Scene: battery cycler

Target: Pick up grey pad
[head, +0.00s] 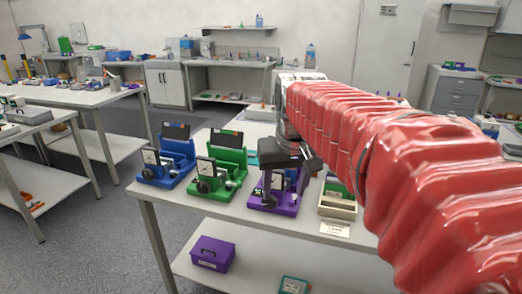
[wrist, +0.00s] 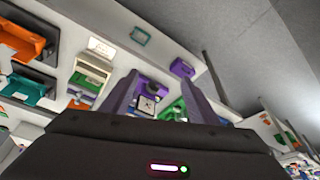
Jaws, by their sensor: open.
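I cannot pick out a grey pad for certain in either view. My gripper (wrist: 160,76) is open in the wrist view, its two fingers apart with nothing held between them. Past the fingers is a purple device (wrist: 150,88) with a square white dial. In the head view the same purple device (head: 286,203) stands on the white table (head: 210,212). My gripper (head: 285,152) hangs over it and hides its upper part. A green device (head: 228,160) and a blue device (head: 176,157) stand in a row to its left.
A beige tray (head: 337,205) with a label card (head: 334,228) in front stands right of the purple device. A purple box (head: 213,253) and a teal box (head: 294,285) are on the lower shelf. My red-sleeved arm hides the table's right side. Other benches stand at left.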

